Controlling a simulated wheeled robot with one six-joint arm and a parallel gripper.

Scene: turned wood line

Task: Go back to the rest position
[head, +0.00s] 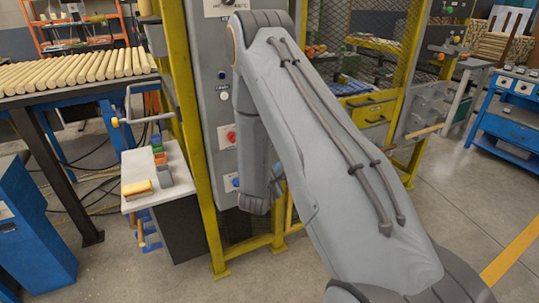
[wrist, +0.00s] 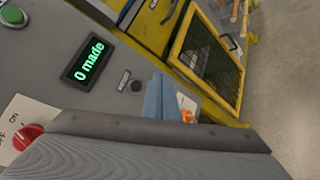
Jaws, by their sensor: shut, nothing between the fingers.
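My arm reaches from the lower right of the head view up and across the middle, in front of a grey control panel (head: 209,60) on a yellow-framed machine. My gripper (wrist: 160,98) shows in the wrist view as blue-grey fingers, shut together and empty. It points along the panel, beside a display (wrist: 89,60) that reads "0 made" in green. I cannot tell whether the fingertips touch the panel. In the head view my arm hides most of the gripper.
A red switch (wrist: 27,137) and a green button (wrist: 12,15) are on the panel. A small shelf (head: 180,185) with coloured blocks stands left of the machine. Wooden rods lie on a rack (head: 60,95). A blue bench (head: 505,118) stands right. Grey floor is open at right.

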